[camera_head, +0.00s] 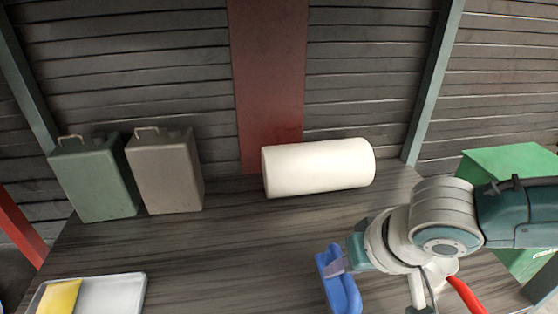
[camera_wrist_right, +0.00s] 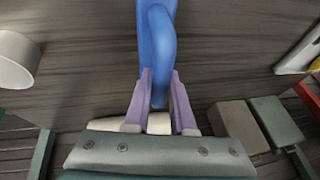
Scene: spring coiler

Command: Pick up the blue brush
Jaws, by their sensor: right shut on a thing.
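My right gripper (camera_head: 336,267) comes in from the right and is shut on the brush. In the right wrist view the brush (camera_wrist_right: 157,45) runs up from between the two purple fingers (camera_wrist_right: 158,88), which press it from both sides. The far end of the brush is cut off by the top edge there. I cannot tell whether the brush touches the table. My left gripper is not in view.
A white roll (camera_head: 318,167) lies at the table's back. A green canister (camera_head: 95,180) and a grey canister (camera_head: 165,172) stand at the back left. A white tray (camera_head: 115,292) with a yellow item (camera_head: 60,298) is front left. A red object (camera_head: 466,295) shows beneath my right arm. The table's middle is clear.

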